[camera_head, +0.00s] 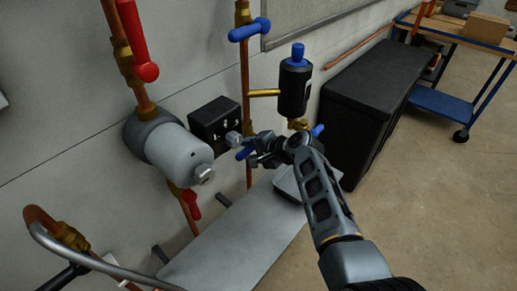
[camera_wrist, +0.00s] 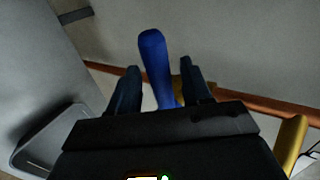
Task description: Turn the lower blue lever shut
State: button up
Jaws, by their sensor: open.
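The lower blue lever (camera_head: 244,153) is on the vertical copper pipe at mid picture in the head view, partly hidden by my gripper (camera_head: 248,148). In the wrist view the blue lever (camera_wrist: 156,62) stands between the two fingers of my gripper (camera_wrist: 160,82). Its rounded end reaches past the fingertips, and a gap shows on each side. The lever sticks out across the copper pipe (camera_wrist: 250,102). My gripper is open around it. The lever's base is hidden behind the gripper body in the wrist view.
An upper blue lever (camera_head: 249,30) sits higher on the same pipe. A black cylinder with a blue cap (camera_head: 294,85) is to the right, and a black box (camera_head: 214,122) and grey cylinder (camera_head: 180,152) are to the left. A grey panel (camera_head: 235,240) lies below.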

jog(key=v, duration=0.6)
jog(key=shift+s+d+r+p, duration=0.2)
jog(key=shift+p, duration=0.1)
